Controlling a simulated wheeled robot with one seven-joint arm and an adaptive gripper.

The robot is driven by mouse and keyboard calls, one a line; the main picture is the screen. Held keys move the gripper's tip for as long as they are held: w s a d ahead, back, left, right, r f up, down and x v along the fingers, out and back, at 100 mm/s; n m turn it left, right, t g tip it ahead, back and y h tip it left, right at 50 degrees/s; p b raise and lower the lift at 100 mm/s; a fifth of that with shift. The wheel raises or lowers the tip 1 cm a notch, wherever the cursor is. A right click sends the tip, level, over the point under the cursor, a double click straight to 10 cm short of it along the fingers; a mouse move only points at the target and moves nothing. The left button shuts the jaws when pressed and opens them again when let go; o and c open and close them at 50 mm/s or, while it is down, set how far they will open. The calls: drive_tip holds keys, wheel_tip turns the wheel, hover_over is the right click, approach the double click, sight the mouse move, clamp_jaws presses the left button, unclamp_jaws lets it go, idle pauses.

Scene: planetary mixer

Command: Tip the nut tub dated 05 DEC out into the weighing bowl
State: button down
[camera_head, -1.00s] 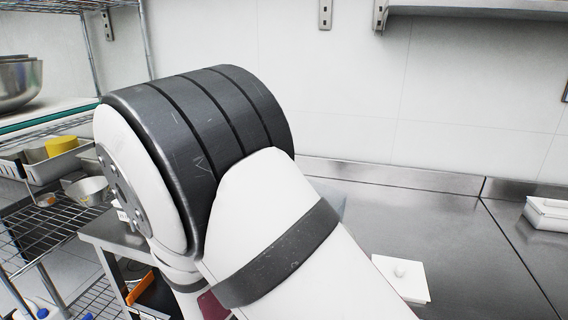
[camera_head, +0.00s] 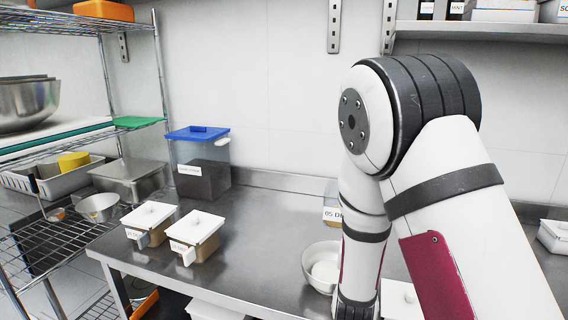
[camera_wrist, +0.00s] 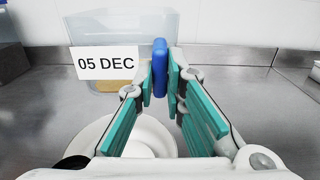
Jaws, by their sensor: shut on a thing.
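The nut tub (camera_wrist: 122,30) is a clear tub with a white "05 DEC" label (camera_wrist: 107,63) and a shallow tan layer at its bottom. It looks upright. My gripper (camera_wrist: 160,70) is shut on its blue handle (camera_wrist: 160,62), between the teal finger pads. In the head view part of the tub (camera_head: 331,190) shows beside my arm, which hides the rest. A pale round bowl (camera_head: 311,262), seemingly the weighing bowl, stands below it on the bench; it also shows under my fingers in the wrist view (camera_wrist: 88,137). My fingertips are hidden in the head view.
Two lidded tubs (camera_head: 150,214) (camera_head: 195,230) stand at the bench's left front. A blue-lidded container (camera_head: 203,178) stands behind them. A white lid-like piece (camera_head: 397,296) lies right of the bowl. A wire rack (camera_head: 45,245) is at left. The middle bench is clear.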

wheel_tip(320, 180, up, 4)
drive_tip(key=shift+f+p, duration=0.15)
drive_tip(key=shift+p, duration=0.7)
idle(0.4)
